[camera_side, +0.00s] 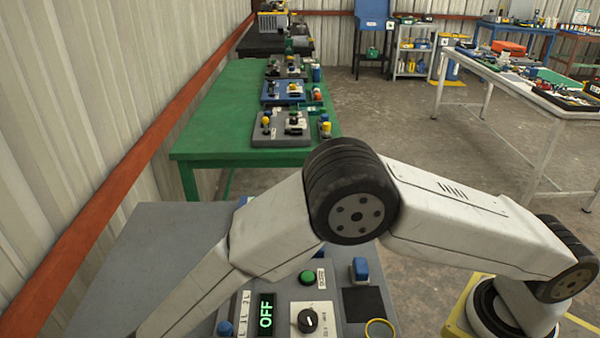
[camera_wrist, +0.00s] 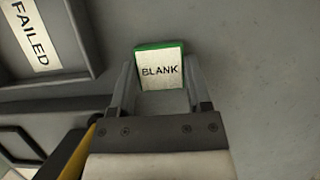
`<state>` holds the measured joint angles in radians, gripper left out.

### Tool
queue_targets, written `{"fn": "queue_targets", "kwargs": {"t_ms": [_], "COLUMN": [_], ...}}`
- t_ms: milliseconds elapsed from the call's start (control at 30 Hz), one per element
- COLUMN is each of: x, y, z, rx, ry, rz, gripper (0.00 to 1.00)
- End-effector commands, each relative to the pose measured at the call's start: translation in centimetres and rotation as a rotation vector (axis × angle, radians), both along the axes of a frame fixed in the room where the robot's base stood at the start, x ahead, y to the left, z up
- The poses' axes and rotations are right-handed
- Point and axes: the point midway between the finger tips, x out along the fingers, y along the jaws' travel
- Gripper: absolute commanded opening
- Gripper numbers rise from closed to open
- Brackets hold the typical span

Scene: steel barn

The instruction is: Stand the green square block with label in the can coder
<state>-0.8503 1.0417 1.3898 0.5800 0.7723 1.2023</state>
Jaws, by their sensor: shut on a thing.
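The green square block (camera_wrist: 160,68) shows in the wrist view, with a white label reading "BLANK" facing the camera. My gripper (camera_wrist: 159,84) has one finger on each side of it and is shut on it. The block is over a plain grey surface; I cannot tell whether it touches that surface. In the side view my forearm runs off the bottom edge, so gripper and block are out of that picture. A grey control panel (camera_side: 340,291) with a green "OFF" display (camera_side: 266,314) and a black knob stands there; I cannot tell whether it belongs to the can coder.
A grey tray (camera_wrist: 92,62) labelled "FAILED" (camera_wrist: 31,35) is at upper left in the wrist view. A yellow and black part (camera_wrist: 78,152) lies close at lower left. The grey bench (camera_side: 140,255) has bare room at left. A green table (camera_side: 215,115) with panels stands behind.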

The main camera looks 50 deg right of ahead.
Motion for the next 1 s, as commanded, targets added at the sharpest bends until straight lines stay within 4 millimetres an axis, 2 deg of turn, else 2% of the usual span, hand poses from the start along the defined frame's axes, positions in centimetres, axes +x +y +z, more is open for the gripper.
{"fn": "queue_targets", "kwargs": {"t_ms": [67,100,167,200,667,867,1000], "x": [0.0,0.0,0.0,0.0,0.1,0.6,0.9], "y": [0.0,0.0,0.0,0.0,0.0,-0.5,-0.8], "z": [-0.2,-0.1,-0.1,-0.1,0.4,2.0,3.9], "rx": [0.0,0.0,0.0,0.0,0.001,0.001,0.003], "ry": [0.0,0.0,0.0,0.0,-0.001,-0.001,-0.003], "rz": [0.0,0.0,0.0,0.0,0.0,0.001,0.001], "gripper": [0.07,0.76,0.95,0.98,0.98,0.98,0.98]}}
